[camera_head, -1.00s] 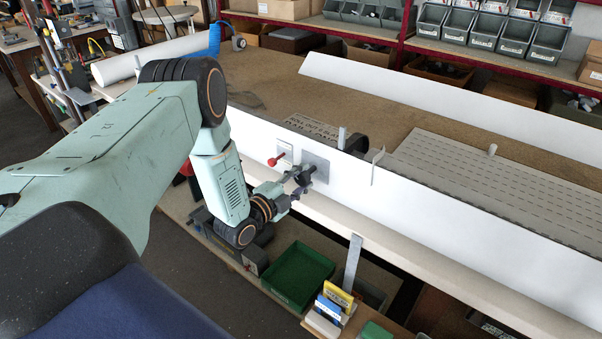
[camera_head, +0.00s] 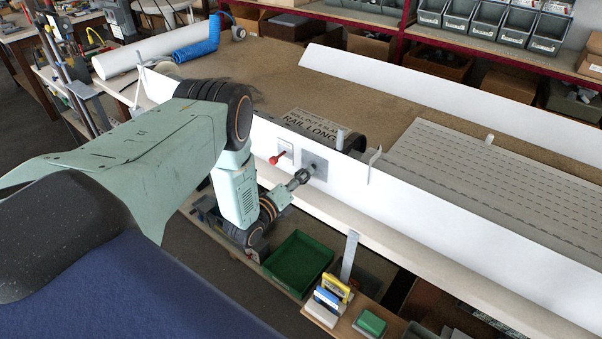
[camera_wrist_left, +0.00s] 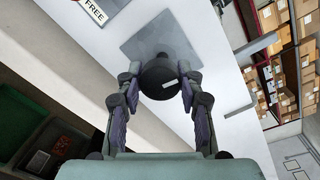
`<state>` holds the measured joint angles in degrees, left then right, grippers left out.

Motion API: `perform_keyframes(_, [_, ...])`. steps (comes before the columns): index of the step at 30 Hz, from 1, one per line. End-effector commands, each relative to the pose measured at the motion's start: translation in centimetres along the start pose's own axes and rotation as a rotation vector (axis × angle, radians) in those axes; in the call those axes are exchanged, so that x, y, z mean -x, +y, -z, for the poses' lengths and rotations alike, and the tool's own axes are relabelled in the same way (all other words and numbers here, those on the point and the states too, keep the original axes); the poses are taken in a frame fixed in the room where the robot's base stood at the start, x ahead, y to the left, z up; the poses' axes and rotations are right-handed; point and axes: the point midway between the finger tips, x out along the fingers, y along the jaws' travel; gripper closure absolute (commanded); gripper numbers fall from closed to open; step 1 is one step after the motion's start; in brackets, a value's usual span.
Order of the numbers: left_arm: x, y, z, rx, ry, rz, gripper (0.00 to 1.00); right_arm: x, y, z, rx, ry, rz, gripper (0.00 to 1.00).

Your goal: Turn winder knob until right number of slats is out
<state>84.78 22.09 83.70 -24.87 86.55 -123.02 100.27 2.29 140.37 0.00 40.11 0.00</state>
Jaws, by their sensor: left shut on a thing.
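The winder knob (camera_wrist_left: 157,82), a black round knob with a white mark, sits on a grey square plate (camera_head: 316,165) on the white front board. My left gripper (camera_head: 299,179) is shut on the knob, with one finger on each side in the left wrist view. In the head view the gripper hides most of the knob. The grey slatted sheet (camera_head: 480,165) lies flat behind the board, at right, with rows of short dark slots. A dark roll (camera_head: 354,141) stands left of it. A sign (camera_head: 309,129) reading partly "ROLL OUT" and "RAIL LONG" lies behind the board. My right gripper is not in view.
A red-handled lever (camera_head: 277,158) is just left of the plate; a "FREE" label (camera_wrist_left: 95,10) shows in the left wrist view. A green tray (camera_head: 297,262) and small coloured boxes (camera_head: 331,296) stand below the bench. The brown bench top (camera_head: 275,85) has free room behind.

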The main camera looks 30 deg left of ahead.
Motion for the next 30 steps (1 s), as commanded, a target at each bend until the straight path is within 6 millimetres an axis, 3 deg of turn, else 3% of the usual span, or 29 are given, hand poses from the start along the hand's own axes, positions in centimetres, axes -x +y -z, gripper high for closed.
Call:
perform_keyframes(18, [0.2,0.2,0.1,-0.563,-0.028,-0.009,0.94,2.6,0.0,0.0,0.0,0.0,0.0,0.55])
perform_keyframes(30, [0.2,0.2,0.1,-0.788,-0.042,-0.009,0.94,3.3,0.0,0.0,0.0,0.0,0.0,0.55])
